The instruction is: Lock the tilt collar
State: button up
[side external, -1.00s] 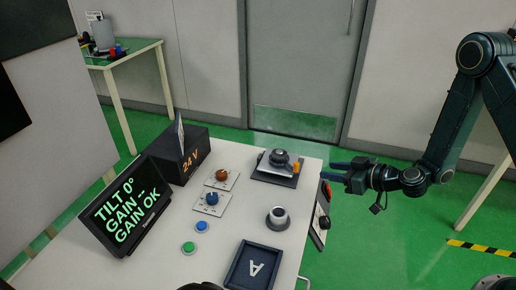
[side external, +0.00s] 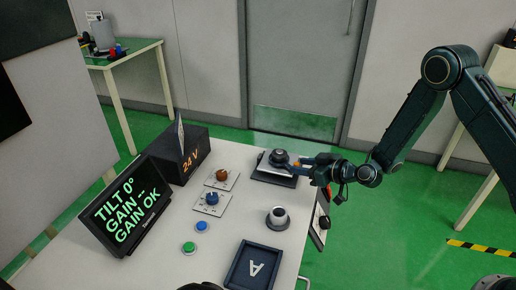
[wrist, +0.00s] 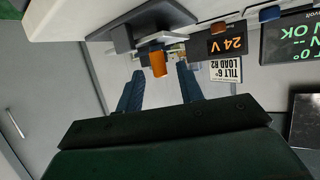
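The gimbal unit, a dark round head (side external: 278,157) on a dark base plate (side external: 272,180), sits at the far right part of the table in the side view. An orange tab (side external: 296,163), probably the tilt collar's lever, sticks out on its right side. It also shows in the wrist view (wrist: 158,64). My gripper (side external: 303,165) reaches in from the right at the tab. In the wrist view my gripper (wrist: 160,72) has its two blue fingers apart, with the orange tab between or just beyond the tips and gaps on both sides. Contact is not visible.
A display (side external: 127,207) reads TILT 0°, GAIN –, GAIN OK. A 24 V box (side external: 187,155), an orange-brown knob (side external: 222,174), a blue knob (side external: 212,198), blue and green buttons (side external: 189,248), a grey cylinder (side external: 278,217) and a tray marked A (side external: 238,262) stand on the table.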

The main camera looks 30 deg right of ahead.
jog(key=shift+x, duration=1.4)
grip_shut()
